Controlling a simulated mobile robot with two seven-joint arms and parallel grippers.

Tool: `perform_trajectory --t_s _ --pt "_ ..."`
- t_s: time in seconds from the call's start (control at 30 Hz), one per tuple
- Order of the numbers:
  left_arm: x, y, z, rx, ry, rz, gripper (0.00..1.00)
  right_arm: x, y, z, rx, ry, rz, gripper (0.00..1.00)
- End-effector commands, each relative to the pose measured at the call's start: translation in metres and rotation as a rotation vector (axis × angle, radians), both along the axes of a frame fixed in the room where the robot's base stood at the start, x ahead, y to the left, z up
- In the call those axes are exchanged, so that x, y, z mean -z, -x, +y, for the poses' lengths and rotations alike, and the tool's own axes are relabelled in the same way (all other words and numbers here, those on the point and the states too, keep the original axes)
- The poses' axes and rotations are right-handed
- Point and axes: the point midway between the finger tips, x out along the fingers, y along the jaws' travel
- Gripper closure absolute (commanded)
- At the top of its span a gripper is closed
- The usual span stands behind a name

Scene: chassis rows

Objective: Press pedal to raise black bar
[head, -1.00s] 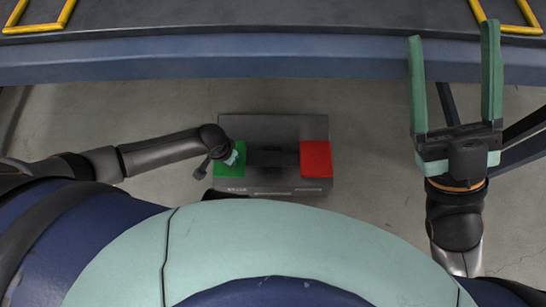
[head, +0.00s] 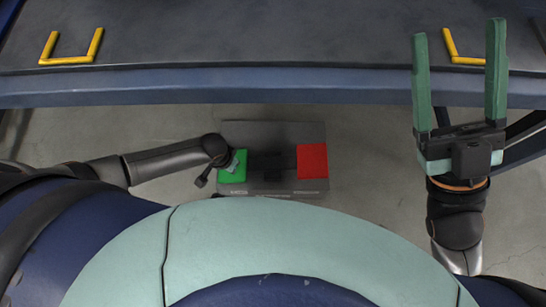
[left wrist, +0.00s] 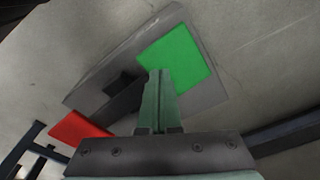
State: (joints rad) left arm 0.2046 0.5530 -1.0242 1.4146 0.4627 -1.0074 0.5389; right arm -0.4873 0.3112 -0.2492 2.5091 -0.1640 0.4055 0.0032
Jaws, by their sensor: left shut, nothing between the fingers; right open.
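A dark grey pedal box lies on the floor (head: 285,132), with a green pedal (head: 234,174) on its left and a red pedal (head: 312,161) on its right. My left gripper (head: 236,164) is at the green pedal, partly covering it in the head view. In the left wrist view its shut, empty fingers (left wrist: 158,76) overlap the edge of the bright green pedal (left wrist: 178,58). I cannot tell how firmly they touch it. The red pedal also shows there (left wrist: 78,130). My right gripper (head: 460,75) is open and empty, raised at the right. I cannot make out a black raised bar.
A dark table (head: 250,35) with a blue-grey front edge (head: 250,85) spans the top of the head view. Yellow U-shaped brackets (head: 70,60) mark its top at left and right (head: 466,60). Bare concrete floor surrounds the pedal box.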

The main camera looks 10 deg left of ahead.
Motion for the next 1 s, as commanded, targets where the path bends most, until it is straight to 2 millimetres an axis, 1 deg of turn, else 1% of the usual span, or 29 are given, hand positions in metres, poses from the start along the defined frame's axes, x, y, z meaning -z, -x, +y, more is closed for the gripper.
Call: perform_trajectory --t_s 0.03,0.3,0.4,0.53,1.0 --pt "-0.011 0.002 -0.001 0.000 0.001 0.000 1.00 -0.013 0.001 0.000 0.003 0.008 -0.008 0.24" --pt "-0.035 0.009 -0.002 -0.001 0.000 0.000 1.00 -0.047 0.002 -0.003 0.043 0.042 -0.049 0.24" --pt "-0.041 0.012 -0.003 -0.001 0.000 0.000 1.00 -0.057 0.002 -0.005 0.061 0.044 -0.058 0.24" --pt "-0.044 0.013 -0.003 0.000 0.000 0.000 1.00 -0.061 0.003 -0.005 0.067 0.051 -0.063 0.24" --pt "-0.042 0.013 -0.003 0.000 -0.001 -0.001 1.00 -0.058 0.003 -0.006 0.069 0.050 -0.058 0.24"
